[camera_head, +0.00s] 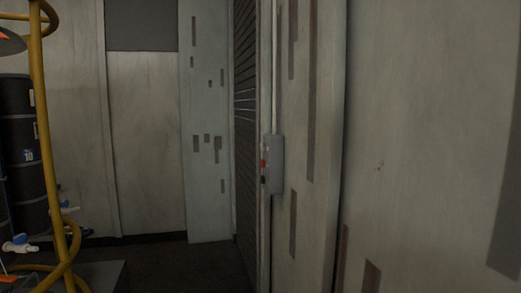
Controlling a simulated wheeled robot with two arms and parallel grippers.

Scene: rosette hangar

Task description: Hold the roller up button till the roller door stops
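A grey control box (277,164) is mounted on the wall beside the roller door, right of the picture's middle. It is seen nearly edge-on, with a small red button (263,163) and darker parts on its left-facing side. I cannot tell which of these is the up button. The dark slatted roller door (245,120) shows as a narrow strip to the left of the box, seen at a steep angle. Its slats run down to near the floor. Neither of my grippers shows in the view.
A yellow tubular frame (42,110) stands at the left, near a dark barrel (24,150) and a blue-and-white valve (20,245). A pale panel (205,120) stands left of the door. The dark floor (190,270) between them looks clear. A bare wall (430,130) fills the right.

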